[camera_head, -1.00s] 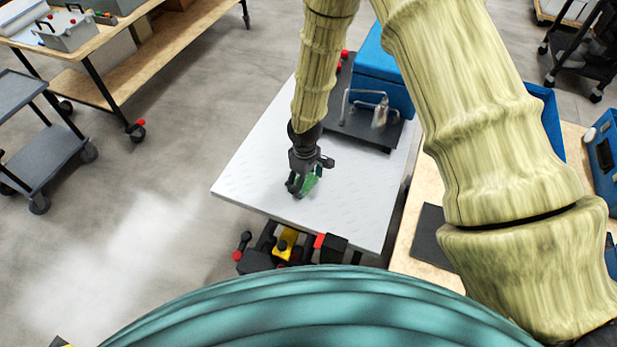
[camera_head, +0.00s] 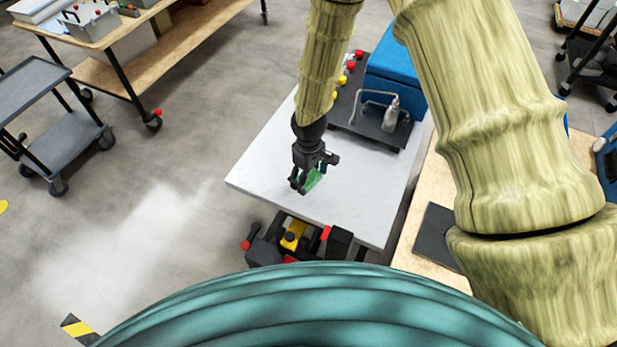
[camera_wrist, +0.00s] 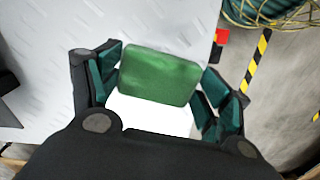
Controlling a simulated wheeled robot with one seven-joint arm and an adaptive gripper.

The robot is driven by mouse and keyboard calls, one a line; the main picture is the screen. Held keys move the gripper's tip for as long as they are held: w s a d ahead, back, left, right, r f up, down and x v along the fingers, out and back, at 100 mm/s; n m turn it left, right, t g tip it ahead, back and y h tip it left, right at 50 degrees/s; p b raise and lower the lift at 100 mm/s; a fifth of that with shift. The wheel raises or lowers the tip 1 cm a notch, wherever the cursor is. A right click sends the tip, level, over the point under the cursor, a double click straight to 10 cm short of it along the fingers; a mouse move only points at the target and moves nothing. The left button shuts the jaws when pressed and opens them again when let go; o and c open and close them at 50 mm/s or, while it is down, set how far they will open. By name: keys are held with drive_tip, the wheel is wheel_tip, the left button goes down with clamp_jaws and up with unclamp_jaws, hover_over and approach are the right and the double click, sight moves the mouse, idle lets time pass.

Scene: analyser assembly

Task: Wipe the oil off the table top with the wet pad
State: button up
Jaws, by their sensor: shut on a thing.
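My gripper (camera_head: 306,186) is over the front part of the light grey table top (camera_head: 265,160). It is shut on a green pad (camera_head: 315,178). In the wrist view the pad (camera_wrist: 160,75) sits between the two fingers of my gripper (camera_wrist: 160,90), with the table top (camera_wrist: 150,20) beyond it. I cannot tell whether the pad touches the surface. No distinct oil patch is clear; the table top shows only faint streaky marks. The area right under the pad is hidden.
A dark tray with a wire stand and bottle (camera_head: 391,115) and a blue box (camera_head: 398,75) stand at the table's back. Black, yellow and red equipment (camera_head: 293,238) is below the front edge. A wooden bench (camera_head: 408,255) is at right. Open floor lies left.

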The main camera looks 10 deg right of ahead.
drive_tip(key=shift+r+p, duration=0.7)
drive_tip(key=shift+r, duration=0.75)
